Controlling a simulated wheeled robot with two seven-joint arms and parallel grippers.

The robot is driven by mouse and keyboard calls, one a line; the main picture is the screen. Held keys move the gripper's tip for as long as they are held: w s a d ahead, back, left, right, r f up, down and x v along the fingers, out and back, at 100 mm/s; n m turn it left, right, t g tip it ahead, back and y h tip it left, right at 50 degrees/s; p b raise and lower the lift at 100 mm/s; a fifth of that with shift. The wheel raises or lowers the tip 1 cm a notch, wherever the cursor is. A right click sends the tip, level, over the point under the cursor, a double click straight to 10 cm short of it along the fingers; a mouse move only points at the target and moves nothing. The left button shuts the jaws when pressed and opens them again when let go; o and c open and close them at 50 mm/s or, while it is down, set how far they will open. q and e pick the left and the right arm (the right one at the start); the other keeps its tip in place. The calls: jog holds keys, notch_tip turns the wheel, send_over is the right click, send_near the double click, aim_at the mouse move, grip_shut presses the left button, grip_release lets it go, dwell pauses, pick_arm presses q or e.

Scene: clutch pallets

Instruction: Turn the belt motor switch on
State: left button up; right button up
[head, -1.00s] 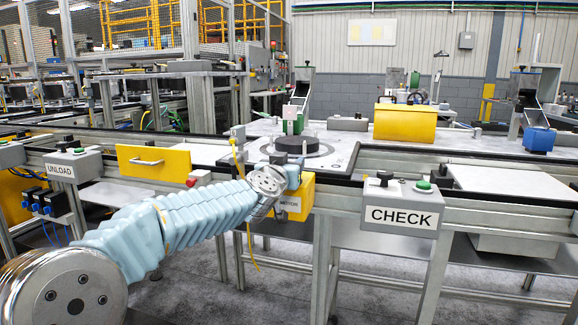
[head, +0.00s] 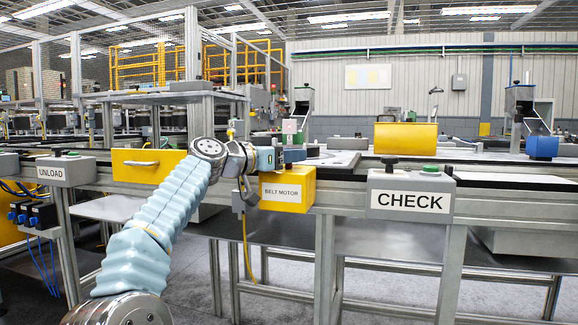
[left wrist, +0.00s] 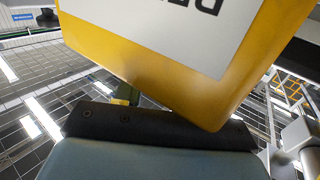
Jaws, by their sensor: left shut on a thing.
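The yellow belt motor box (head: 287,190) is mounted on the front rail of the line, with a white "BELT MOTOR" label. In the left wrist view, its yellow face (left wrist: 255,65) and part of the label appear upside down and very close. My left gripper (head: 284,156) is at the top of this box, shut on the belt motor switch. The jaws hide the switch, so I cannot tell its position. In the left wrist view, a dark edge of my gripper lies across the bottom of the box. My right gripper is out of view.
A grey CHECK box (head: 410,195) with a dark knob and green button is just to the right. A grey UNLOAD box (head: 66,171) and a yellow drawer (head: 149,163) are to the left. A yellow cable (head: 248,255) hangs beside the motor box.

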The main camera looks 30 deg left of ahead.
pick_arm(q)
jog(key=shift+s+r+m+g+h+p, duration=0.1)
jog(key=shift+r+m+g+h+p, duration=0.1)
jog(key=shift+m+g+h+p, duration=0.5)
jog(key=shift+r+m+g+h+p, duration=0.25)
jog(key=shift+m+h, duration=0.25)
jog(key=shift+h, duration=0.5)
jog(key=shift+f, duration=0.1)
jog(key=o, duration=1)
jog(key=shift+c, duration=0.2)
jog(key=shift+a+f, duration=0.1)
jog(key=shift+f, duration=0.05)
jog(key=b+v, duration=0.2)
jog(key=v, duration=1.1)
jog(key=shift+s+a+b, duration=0.15)
jog(key=shift+s+b, duration=0.2)
